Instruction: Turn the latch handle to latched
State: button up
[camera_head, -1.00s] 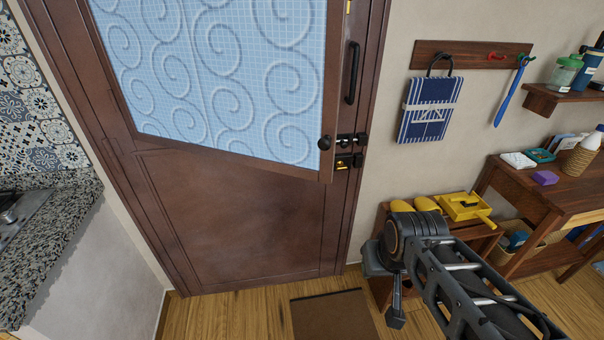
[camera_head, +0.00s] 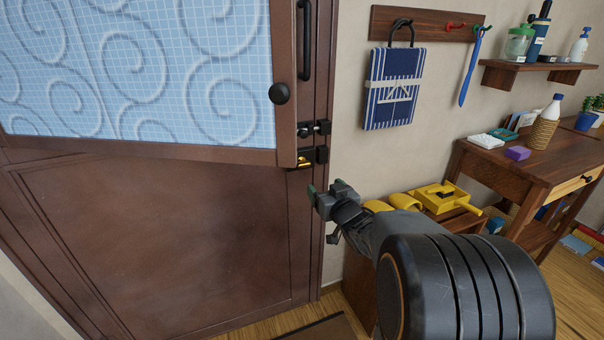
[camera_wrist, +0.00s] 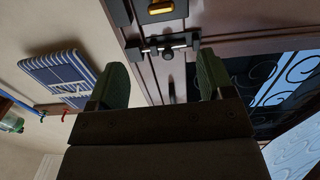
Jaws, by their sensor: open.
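The door has a black latch (camera_head: 316,129) at its right edge, with a brass-coloured piece (camera_head: 303,162) on a black mount just below it. In the wrist view the black latch (camera_wrist: 168,45) lies ahead between the fingers, and the brass piece (camera_wrist: 161,7) is at the top edge. I cannot tell the handle's exact turn. My gripper (camera_head: 326,192) is open and empty, below and right of the latch and apart from it. Its two green-padded fingers (camera_wrist: 161,80) show in the wrist view.
The upper door leaf (camera_head: 200,70), blue-glazed with a round black knob (camera_head: 279,93), seems to stand out from the lower panel (camera_head: 160,240). A blue towel (camera_head: 394,90) hangs right of the door. A low stand with a yellow tray (camera_head: 440,196) and a wooden desk (camera_head: 545,170) stand right.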

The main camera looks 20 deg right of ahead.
aim_at(305, 165)
jog(key=w+b, duration=0.1)
jog(key=w, duration=1.3)
jog(key=shift+d, duration=0.1)
jog(key=c, duration=0.9)
